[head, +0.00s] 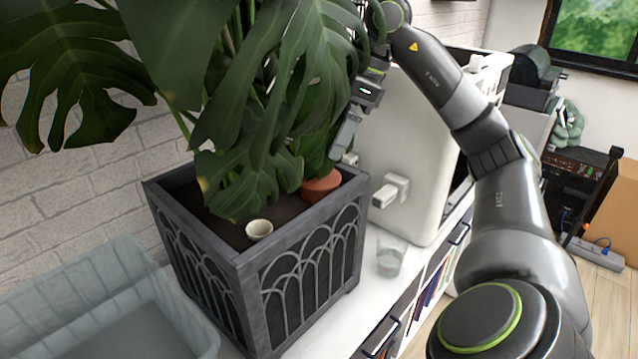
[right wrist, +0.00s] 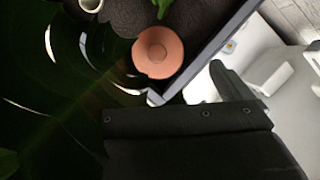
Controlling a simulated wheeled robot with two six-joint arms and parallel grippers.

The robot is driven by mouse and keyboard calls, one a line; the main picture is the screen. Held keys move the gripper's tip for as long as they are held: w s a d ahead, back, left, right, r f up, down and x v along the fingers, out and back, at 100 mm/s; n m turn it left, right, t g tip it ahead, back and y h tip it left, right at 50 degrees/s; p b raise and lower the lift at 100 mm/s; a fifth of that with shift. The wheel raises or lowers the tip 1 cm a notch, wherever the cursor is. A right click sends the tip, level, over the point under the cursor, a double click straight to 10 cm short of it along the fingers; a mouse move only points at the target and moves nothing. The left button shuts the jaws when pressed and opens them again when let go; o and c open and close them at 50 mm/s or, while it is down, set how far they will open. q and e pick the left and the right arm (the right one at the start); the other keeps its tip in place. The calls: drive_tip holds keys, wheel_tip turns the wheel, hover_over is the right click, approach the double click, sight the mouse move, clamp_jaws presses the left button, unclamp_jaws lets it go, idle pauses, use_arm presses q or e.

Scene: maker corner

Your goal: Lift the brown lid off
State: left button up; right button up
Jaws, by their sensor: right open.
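The brown lid (head: 321,187) is a round terracotta piece at the right inner corner of the dark grey planter (head: 255,268), partly under leaves. In the right wrist view the brown lid (right wrist: 158,52) shows from above as a disc with a small raised centre, close to the planter's edge (right wrist: 215,45). My right gripper (head: 347,142) is open and empty, above and just right of the lid, apart from it. Leaves hide part of it. In the right wrist view a dark finger (right wrist: 232,84) lies below and right of the lid. My left gripper is not in view.
Large monstera leaves (head: 265,110) hang over the planter. A small pale cup (head: 259,230) sits on its soil. A white appliance (head: 412,160) stands close behind my right gripper. A clear glass (head: 390,262) is right of the planter, a translucent bin (head: 185,318) left.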

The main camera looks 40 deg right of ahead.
sight(320, 163)
drive_tip(key=shift+w+a+f, duration=0.15)
drive_tip(key=shift+a+f, duration=0.1)
drive_tip(key=shift+f, duration=0.3)
drive_tip(key=shift+a+f, duration=0.1)
drive_tip(key=shift+f, duration=0.2)
drive_tip(key=shift+w+a+f, duration=0.15)
drive_tip(key=shift+f, duration=0.3)
drive_tip(key=p+x, duration=0.1)
drive_tip(key=x, duration=0.2)
drive_tip(key=shift+a+f, duration=0.2)
drive_tip(key=shift+a, duration=0.05)
drive_tip(key=shift+w+f, duration=0.2)
drive_tip(key=shift+f, duration=0.25)
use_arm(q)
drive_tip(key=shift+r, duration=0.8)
use_arm(e)
drive_tip(key=c, duration=1)
